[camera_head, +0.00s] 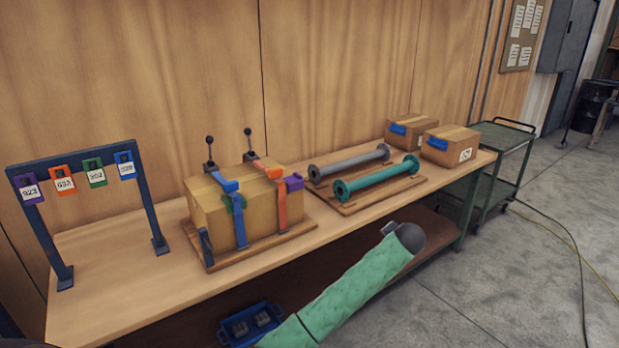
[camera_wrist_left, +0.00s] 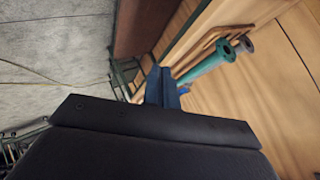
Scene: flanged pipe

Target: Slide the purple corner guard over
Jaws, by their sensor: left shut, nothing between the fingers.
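The purple corner guard (camera_head: 293,183) sits at the upper right edge of the large strapped cardboard box (camera_head: 208,213), right of the orange strap (camera_head: 282,205). A blue strap (camera_head: 239,222) runs down the box's front. My left gripper (camera_wrist_left: 162,86) is shut and empty in the left wrist view, with the teal flanged pipe (camera_wrist_left: 205,67) beyond its fingers. Neither the guard nor the strapped box shows in that view. My right gripper is in neither view.
The box stands on a wooden board on the bench (camera_head: 120,300). A rack with coloured tags (camera_head: 96,173) stands left. The teal pipe (camera_head: 378,179) and grey pipe (camera_head: 350,162) lie right, before two small cartons (camera_head: 452,146). My green-sleeved arm (camera_head: 345,295) crosses the bench's front.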

